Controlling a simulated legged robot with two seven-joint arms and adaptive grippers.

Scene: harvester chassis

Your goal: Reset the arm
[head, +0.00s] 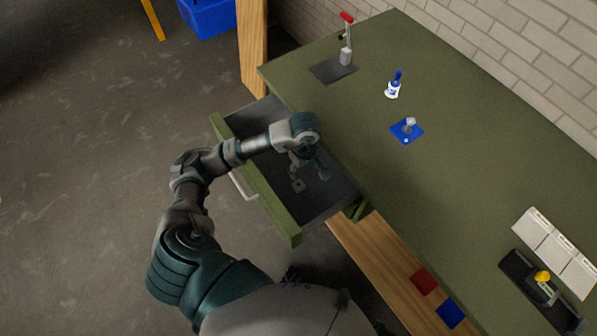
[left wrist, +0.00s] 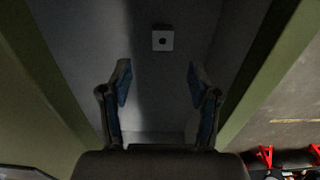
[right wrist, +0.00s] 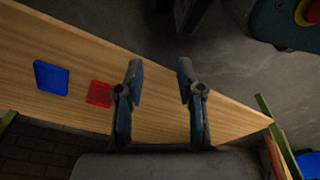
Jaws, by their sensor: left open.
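My left arm reaches over the open drawer (head: 232,125) of the green workbench (head: 340,110). My left gripper (head: 311,172) is open and empty, inside or just above the drawer. In the left wrist view its two fingers (left wrist: 158,84) are spread apart. A small grey square piece with a dark hole (left wrist: 163,40) lies on the drawer floor beyond the fingertips; it also shows in the head view (head: 298,186). My right gripper (right wrist: 160,82) is open and empty above the wooden shelf (right wrist: 180,110). I cannot make it out in the head view.
A red-handled lever (head: 346,40), a blue-and-white bottle (head: 393,86) and a blue plate with a grey knob (head: 407,130) are on the bench. A black device with a yellow knob (head: 542,280) is at right. Red (right wrist: 99,93) and blue (right wrist: 51,78) squares lie on the shelf.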

